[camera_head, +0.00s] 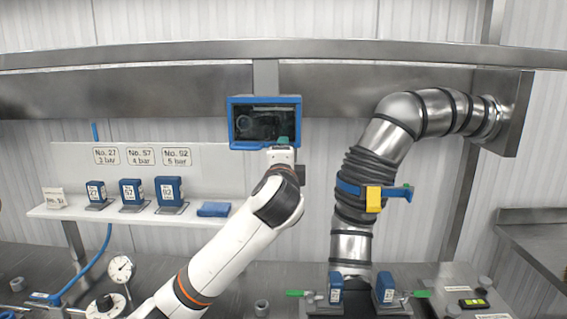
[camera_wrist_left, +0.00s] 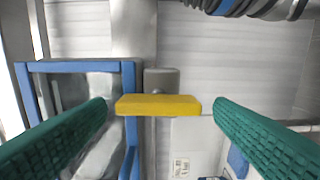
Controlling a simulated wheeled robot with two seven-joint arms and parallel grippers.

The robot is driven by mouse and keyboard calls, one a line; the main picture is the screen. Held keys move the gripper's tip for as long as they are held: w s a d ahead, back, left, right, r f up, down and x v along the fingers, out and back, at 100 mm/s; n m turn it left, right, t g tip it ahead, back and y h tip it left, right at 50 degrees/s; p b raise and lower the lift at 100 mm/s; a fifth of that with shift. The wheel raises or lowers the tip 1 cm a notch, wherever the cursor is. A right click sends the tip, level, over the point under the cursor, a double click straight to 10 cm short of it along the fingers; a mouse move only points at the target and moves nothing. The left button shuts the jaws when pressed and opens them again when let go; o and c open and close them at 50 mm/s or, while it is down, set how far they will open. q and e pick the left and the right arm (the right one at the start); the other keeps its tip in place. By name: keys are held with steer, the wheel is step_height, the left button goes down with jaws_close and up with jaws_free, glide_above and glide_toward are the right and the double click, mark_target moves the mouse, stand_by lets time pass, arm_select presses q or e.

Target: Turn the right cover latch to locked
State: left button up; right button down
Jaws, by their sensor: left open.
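The right cover latch shows in the left wrist view as a yellow bar (camera_wrist_left: 158,105) on a grey mount (camera_wrist_left: 161,79), beside the blue-framed cover (camera_wrist_left: 75,67). The bar lies level across that picture. My left gripper (camera_wrist_left: 160,112) is open, with a green ribbed finger off each end of the bar and a small gap showing on both sides. In the head view the blue-framed cover (camera_head: 265,101) has a dark window, and my left gripper (camera_head: 283,141) is at its lower right. The latch is hidden there. My right gripper is not in view.
A ribbed steel duct (camera_head: 392,140) with a blue strap and yellow buckle stands right of my left arm. A white shelf (camera_head: 115,214) with several blue blocks is at left. Gauges (camera_head: 121,269) and two blue clamps (camera_head: 385,288) with green handles are on the counter.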

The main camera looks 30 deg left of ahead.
arm_select(q)
steer(key=b+v, duration=0.3)
steer(key=v, duration=0.9)
